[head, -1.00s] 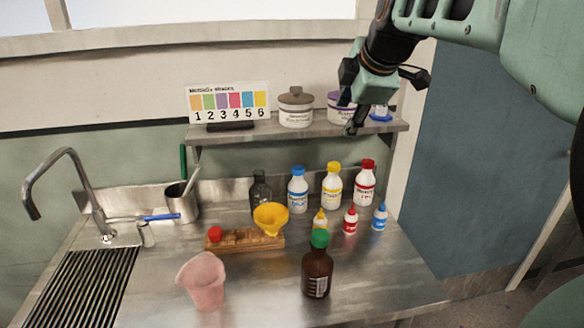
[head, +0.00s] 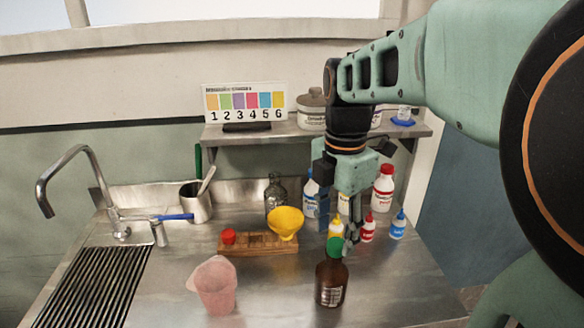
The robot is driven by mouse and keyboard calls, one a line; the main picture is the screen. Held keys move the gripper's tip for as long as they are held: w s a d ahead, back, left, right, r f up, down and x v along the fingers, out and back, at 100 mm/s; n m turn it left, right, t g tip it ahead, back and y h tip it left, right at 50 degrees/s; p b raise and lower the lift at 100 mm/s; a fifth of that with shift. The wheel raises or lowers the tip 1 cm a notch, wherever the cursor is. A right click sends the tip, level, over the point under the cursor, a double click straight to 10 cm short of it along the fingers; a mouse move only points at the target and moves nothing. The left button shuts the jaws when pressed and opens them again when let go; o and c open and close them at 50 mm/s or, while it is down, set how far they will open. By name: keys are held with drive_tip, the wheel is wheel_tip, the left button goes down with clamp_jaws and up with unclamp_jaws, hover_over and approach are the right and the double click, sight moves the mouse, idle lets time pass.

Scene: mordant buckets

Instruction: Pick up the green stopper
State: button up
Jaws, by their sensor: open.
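The green stopper (head: 335,247) sits on top of a brown bottle (head: 331,283) with a white label, standing upright on the steel counter. My gripper (head: 337,238) points down over the bottle, its fingers at about the height of the stopper. One finger appears close to the stopper's right side; I cannot tell whether it touches. The gripper is open and holds nothing that I can see. It hides parts of the bottles behind it.
A pink beaker (head: 214,286) stands to the left. A yellow funnel (head: 285,222) and a wooden rack (head: 258,243) with a red cap are behind it. Small dropper bottles, red (head: 368,228) and blue (head: 398,225), stand close right of the gripper. A shelf (head: 290,131) runs behind.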

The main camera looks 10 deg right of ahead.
sight(337, 243)
drive_tip(key=f, duration=0.5)
drive_tip(key=shift+w+d+f, duration=0.1)
drive_tip(key=shift+d+f, duration=0.05)
drive_tip(key=shift+d, duration=0.1)
drive_tip(key=c, duration=1)
